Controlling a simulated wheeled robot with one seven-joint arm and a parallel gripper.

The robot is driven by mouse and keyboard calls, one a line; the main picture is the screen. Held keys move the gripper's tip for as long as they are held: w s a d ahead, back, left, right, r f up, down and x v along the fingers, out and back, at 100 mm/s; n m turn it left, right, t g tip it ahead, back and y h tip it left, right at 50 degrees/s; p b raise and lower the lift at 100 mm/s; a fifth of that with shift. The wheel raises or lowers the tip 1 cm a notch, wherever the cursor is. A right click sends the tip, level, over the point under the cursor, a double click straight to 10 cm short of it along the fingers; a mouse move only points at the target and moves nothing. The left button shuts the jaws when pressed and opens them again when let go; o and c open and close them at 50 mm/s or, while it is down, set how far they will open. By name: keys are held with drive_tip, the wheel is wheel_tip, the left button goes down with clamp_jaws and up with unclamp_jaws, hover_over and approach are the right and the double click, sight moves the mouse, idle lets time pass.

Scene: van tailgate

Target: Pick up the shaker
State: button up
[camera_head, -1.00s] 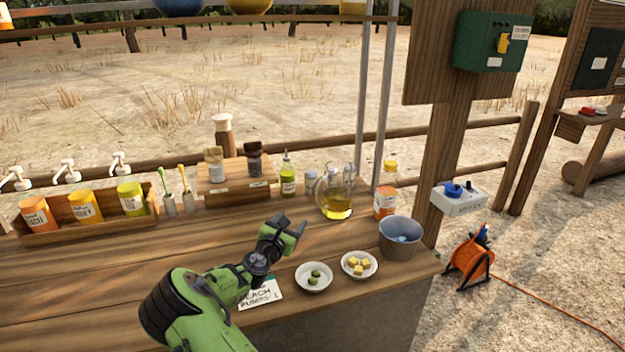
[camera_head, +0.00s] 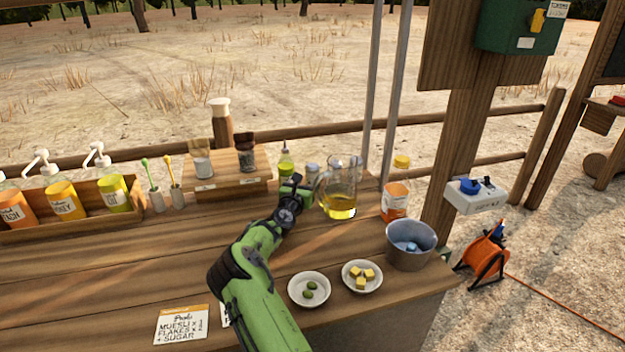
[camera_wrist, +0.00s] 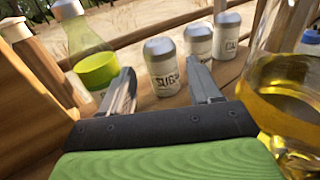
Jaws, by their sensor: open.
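Three small white shakers with grey lids stand on the counter. The nearest shaker (camera_wrist: 162,67), with a label that seems to read "SUGAR", stands upright in line with the gap between my fingers in the wrist view. The other two shakers (camera_wrist: 198,44) (camera_wrist: 226,37) stand behind it to the right. In the head view the nearest shaker's lid (camera_head: 312,169) shows just past my gripper (camera_head: 297,184); its lower part is hidden. My gripper (camera_wrist: 163,84) is open and empty, and I cannot tell whether its fingertips reach around the shaker.
A wooden riser (camera_head: 230,183) holds two jars at left. Two small bowls (camera_head: 309,302) (camera_head: 379,287) and a metal bucket (camera_head: 410,257) stand nearer the front.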

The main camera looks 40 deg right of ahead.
sight(310, 171)
drive_tip(key=shift+b+x, duration=1)
drive_tip(key=shift+x, duration=2)
drive_tip(key=shift+r, duration=0.1)
drive_tip(key=c, duration=0.8)
drive_tip(key=shift+c, duration=0.2)
drive_tip(key=shift+r, duration=0.15)
